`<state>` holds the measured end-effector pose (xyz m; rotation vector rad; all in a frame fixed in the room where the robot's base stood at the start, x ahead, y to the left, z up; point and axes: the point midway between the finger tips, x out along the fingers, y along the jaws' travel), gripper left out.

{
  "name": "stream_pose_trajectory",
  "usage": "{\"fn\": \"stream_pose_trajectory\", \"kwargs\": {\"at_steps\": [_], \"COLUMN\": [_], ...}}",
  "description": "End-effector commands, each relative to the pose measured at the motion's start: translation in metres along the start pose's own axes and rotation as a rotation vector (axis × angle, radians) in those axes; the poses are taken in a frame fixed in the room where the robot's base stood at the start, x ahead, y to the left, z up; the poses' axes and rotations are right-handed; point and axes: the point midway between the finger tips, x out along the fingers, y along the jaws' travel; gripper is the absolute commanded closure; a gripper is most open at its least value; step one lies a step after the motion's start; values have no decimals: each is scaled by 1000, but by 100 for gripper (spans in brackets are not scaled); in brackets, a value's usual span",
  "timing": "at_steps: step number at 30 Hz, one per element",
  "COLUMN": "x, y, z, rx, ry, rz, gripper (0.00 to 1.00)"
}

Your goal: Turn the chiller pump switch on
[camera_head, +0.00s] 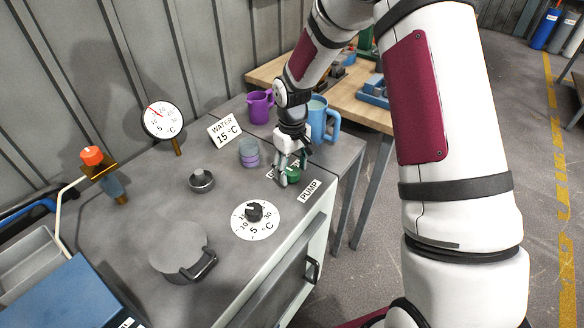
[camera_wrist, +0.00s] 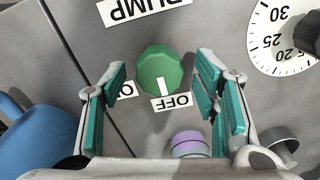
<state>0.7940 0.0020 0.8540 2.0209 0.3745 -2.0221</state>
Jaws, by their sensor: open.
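The pump switch is a green faceted knob (camera_wrist: 165,68) on the grey top of the chiller cabinet. It also shows in the head view (camera_head: 293,174), partly behind my fingers. Its white mark points toward the OFF label (camera_wrist: 171,102). The ON label (camera_wrist: 124,89) is partly hidden by my left finger in the wrist view. A PUMP label (camera_head: 310,188) lies beside the knob. My gripper (camera_head: 289,170) is open over the knob, and in the wrist view its fingers stand on either side with gaps. I cannot tell how high the fingertips are above the top.
A temperature dial (camera_head: 255,219), a lidded port (camera_head: 178,252), a small metal cap (camera_head: 201,181) and a purple-banded cylinder (camera_head: 249,153) are on the cabinet top. A blue jug (camera_head: 318,121) and purple jug (camera_head: 260,106) stand behind my gripper. A gauge (camera_head: 162,119) rises at the back.

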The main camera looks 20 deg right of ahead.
Motion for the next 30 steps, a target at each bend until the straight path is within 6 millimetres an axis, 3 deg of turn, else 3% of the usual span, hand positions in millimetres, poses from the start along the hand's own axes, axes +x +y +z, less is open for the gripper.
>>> {"fn": "stream_pose_trajectory", "kwargs": {"at_steps": [4,11,20,30], "x": [0,0,0,-1], "y": [0,0,0,0], "z": [0,0,0,-1], "rx": [0,0,21,208], "ry": [0,0,1,1], "rz": [0,0,1,2], "gripper": [45,93,93,93]}}
